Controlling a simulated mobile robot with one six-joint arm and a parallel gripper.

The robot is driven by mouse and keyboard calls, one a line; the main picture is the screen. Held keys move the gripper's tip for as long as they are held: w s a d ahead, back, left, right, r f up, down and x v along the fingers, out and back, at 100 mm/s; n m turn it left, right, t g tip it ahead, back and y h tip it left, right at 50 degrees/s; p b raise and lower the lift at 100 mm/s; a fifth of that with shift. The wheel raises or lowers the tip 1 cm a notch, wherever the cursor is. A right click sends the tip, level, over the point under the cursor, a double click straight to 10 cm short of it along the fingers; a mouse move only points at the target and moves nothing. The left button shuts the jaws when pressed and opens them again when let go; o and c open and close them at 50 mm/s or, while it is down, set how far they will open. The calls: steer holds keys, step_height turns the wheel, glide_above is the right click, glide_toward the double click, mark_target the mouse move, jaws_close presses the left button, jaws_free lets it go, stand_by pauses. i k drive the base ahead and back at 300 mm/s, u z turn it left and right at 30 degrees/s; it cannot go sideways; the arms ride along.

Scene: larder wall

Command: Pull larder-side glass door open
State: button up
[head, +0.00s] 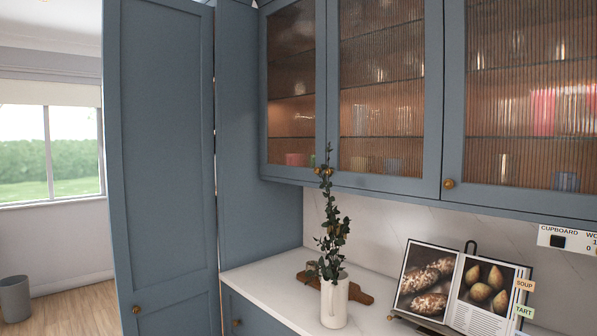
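The larder-side glass door (291,90) is the leftmost blue-framed, ribbed-glass door of the wall cabinet, beside the tall larder unit. It looks shut. Its small brass knob (318,171) is at the lower right of its frame, partly overlapped by the top of a plant. Another brass knob (329,172) sits close beside it, on the middle glass door (390,95). Cups and shelves show dimly behind the glass. My gripper is not in view.
A white vase (334,302) with tall leafy stems (331,230) stands on the counter (262,277) below the knobs. A wooden board lies behind it. An open cookbook (462,285) stands to the right. A tall blue larder door (160,150) is at left.

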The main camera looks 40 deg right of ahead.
mark_target(292, 91)
steer(key=i, duration=1.05)
steer(key=u, duration=0.05)
